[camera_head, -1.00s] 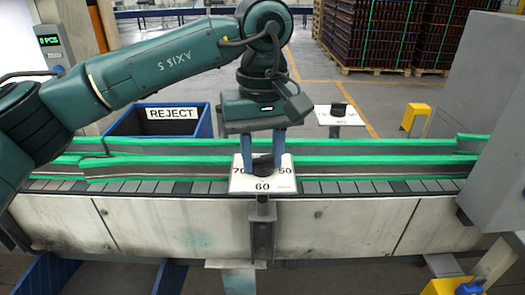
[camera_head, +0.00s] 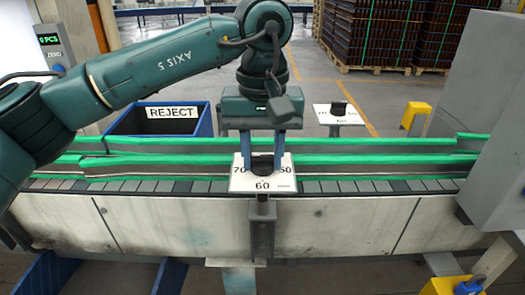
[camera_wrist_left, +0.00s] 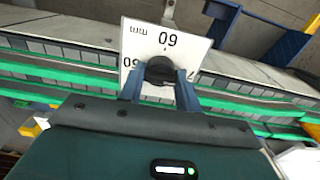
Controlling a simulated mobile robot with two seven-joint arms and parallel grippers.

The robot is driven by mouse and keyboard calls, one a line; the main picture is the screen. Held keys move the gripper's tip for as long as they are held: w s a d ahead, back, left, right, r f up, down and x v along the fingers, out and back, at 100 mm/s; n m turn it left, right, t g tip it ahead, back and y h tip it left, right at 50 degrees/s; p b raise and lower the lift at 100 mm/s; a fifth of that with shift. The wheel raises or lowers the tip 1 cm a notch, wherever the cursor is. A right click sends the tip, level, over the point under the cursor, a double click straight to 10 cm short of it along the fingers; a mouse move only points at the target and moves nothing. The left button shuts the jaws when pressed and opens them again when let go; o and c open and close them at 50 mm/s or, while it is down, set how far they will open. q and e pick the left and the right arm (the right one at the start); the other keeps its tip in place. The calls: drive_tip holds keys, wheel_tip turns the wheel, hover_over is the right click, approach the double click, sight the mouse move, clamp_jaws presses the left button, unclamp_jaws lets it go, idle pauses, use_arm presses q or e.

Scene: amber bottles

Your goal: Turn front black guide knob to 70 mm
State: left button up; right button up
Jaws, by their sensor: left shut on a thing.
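The front black guide knob (camera_head: 262,164) sits on a white scale plate (camera_head: 240,185) marked 70, 60 and 50, at the front of the conveyor. In the head view 70 is on the left, 60 at the front and 50 on the right. My left gripper (camera_head: 263,168) points down over the plate, its two blue fingers shut on the knob from either side. The knob also shows in the left wrist view (camera_wrist_left: 160,70), between the fingers. I cannot tell which number the knob points to. My right gripper is not in view.
A second black knob (camera_head: 339,107) on a similar white plate stands behind the conveyor. Green guide rails (camera_head: 400,172) run along the belt. A blue REJECT bin (camera_head: 150,126) is at the back left, and a grey cabinet (camera_head: 470,100) stands at right.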

sight(263, 156)
use_arm(q)
drive_tip(key=o, duration=1)
wheel_tip(263, 156, up, 13)
drive_tip(key=shift+r+p, duration=0.1)
drive_tip(key=shift+p, duration=0.25)
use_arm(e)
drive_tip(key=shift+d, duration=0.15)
use_arm(q)
drive_tip(key=shift+s, duration=0.1)
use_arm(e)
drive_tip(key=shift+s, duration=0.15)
